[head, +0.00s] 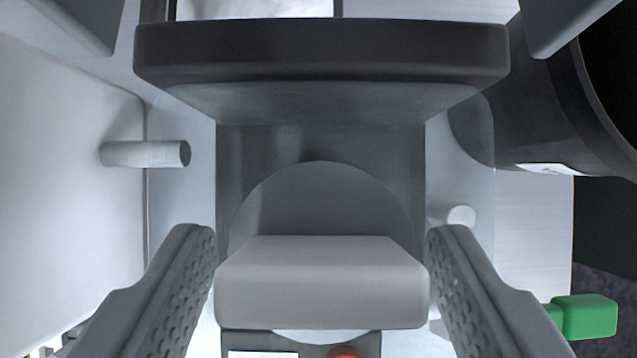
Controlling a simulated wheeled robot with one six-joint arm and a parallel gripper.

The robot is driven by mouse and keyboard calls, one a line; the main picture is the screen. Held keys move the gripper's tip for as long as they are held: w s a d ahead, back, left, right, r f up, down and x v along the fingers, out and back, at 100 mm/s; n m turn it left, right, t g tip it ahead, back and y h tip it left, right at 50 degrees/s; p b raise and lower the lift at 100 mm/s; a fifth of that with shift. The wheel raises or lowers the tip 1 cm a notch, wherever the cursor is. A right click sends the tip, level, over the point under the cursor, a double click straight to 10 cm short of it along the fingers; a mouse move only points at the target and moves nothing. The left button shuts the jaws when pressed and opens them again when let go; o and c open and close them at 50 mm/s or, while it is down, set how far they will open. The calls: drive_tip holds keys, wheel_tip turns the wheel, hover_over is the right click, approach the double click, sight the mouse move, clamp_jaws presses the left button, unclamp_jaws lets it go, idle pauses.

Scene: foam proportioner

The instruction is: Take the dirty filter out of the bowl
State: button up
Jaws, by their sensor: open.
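My gripper (318,262) is open, with one textured finger on each side of a light grey block (320,290). The block sits between the fingers, very close to both. Whether either finger touches it is unclear. Behind the block is a grey rounded disc shape (320,200), partly hidden by it, in a darker recessed panel (270,145). I cannot tell for sure whether the block belongs to the dirty filter or to the bowl. No dirty filter surface can be made out. A dark round vessel (520,110) at the upper right may be the bowl.
A dark thick bar (320,52) crosses above the recess. A pale peg (145,154) sticks out at left, and a small white knob (461,215) is at right. A green handle (585,316) is at lower right, and a red button (343,352) at the bottom edge.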

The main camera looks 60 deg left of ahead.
drive_tip(key=shift+x, duration=1.05)
drive_tip(key=c, duration=0.6)
drive_tip(key=shift+c, duration=0.2)
drive_tip(key=shift+s+r, duration=0.1)
